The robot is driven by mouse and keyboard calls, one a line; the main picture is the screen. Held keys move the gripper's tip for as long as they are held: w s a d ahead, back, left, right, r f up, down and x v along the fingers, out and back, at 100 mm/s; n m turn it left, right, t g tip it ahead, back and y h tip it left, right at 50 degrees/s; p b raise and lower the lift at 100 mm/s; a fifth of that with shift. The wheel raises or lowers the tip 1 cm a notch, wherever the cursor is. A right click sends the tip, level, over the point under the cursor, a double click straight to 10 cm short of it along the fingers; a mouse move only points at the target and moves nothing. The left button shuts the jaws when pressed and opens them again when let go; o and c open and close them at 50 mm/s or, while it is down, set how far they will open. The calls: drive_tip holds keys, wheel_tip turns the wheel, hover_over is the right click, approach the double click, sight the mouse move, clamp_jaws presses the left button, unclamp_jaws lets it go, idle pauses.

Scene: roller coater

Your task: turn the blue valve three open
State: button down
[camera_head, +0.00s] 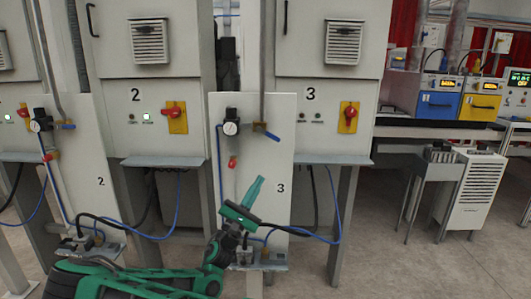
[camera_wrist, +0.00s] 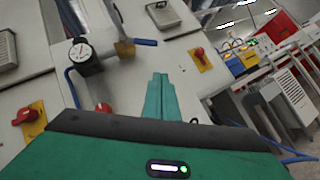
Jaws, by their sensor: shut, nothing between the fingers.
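The blue valve three is a small blue lever (camera_head: 271,135) on a brass body, high on the white panel marked 3 (camera_head: 268,165). The lever points right and slightly down, across the vertical grey pipe above it. In the wrist view the blue lever (camera_wrist: 146,42) lies above and left of the fingertips. My gripper (camera_head: 260,180) is green, shut and empty. It is below the lever in the head view and apart from it. The closed fingers also show in the wrist view (camera_wrist: 160,78). The gap in depth to the panel is hard to tell.
A black pressure gauge (camera_head: 230,128) sits left of the lever, with a small red valve (camera_head: 233,162) below it. A red switch on a yellow plate (camera_head: 349,117) is to the right. Panel 2 has a similar blue lever (camera_head: 68,126). Blue hoses hang near the panel's foot.

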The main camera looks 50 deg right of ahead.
sight(268, 134)
drive_tip(key=w+d+r+n+t, duration=0.1)
drive_tip(key=w+d+r, duration=0.1)
drive_tip(key=d+r, duration=0.5)
drive_tip(key=shift+d+r+n+t, duration=0.25)
drive_tip(key=shift+r+n+t, duration=0.15)
drive_tip(key=shift+r, duration=1.1)
drive_tip(key=shift+s+d+r, duration=0.25)
drive_tip(key=shift+s, duration=0.05)
drive_tip(key=shift+s+d+r, duration=0.35)
drive_tip(key=shift+s+r, duration=0.1)
drive_tip(key=shift+r, duration=0.1)
drive_tip(key=shift+s+d+r, duration=0.35)
drive_tip(key=shift+s+r, duration=0.05)
drive_tip(key=shift+r, duration=0.15)
